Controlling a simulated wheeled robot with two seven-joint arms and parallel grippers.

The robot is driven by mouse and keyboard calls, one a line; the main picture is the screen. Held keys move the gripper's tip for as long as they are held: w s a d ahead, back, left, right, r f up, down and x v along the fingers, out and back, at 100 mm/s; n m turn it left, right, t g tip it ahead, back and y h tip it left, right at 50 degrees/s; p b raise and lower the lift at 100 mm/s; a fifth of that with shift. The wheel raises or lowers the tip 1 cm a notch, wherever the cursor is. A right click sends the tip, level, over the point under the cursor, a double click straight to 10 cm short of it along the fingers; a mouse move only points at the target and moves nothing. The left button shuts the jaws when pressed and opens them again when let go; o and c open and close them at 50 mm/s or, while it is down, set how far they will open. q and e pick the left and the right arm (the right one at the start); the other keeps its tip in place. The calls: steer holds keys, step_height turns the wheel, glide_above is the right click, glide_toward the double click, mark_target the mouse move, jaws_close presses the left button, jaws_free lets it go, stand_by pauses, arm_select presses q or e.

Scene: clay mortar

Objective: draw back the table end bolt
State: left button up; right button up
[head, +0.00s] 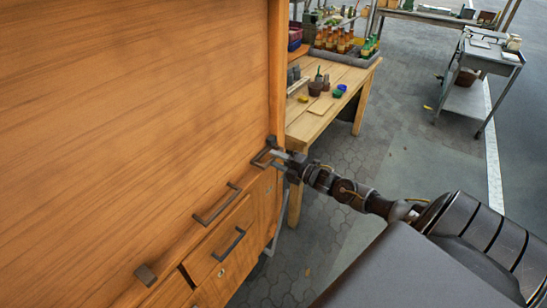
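A large orange-brown wooden cabinet front (130,110) fills the left of the head view. A small dark metal fitting (262,152) sits at its far right edge; it may be the bolt, but its shape is partly hidden by my gripper. My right gripper (277,157) reaches in from the right, with its fingertips at this fitting. The fingers are small and dark, so I cannot tell whether they are closed on it or only beside it. My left gripper is not in view.
Dark bar handles (217,205) and a drawer (222,243) are on the cabinet's lower front, with a dark block (146,275) at lower left. Behind stands a wooden table (318,124) with bottles and pots. A grey metal cart (484,62) stands at the far right. The paved floor between is clear.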

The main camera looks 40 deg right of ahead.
steer(key=shift+x, duration=0.9)
jaws_close()
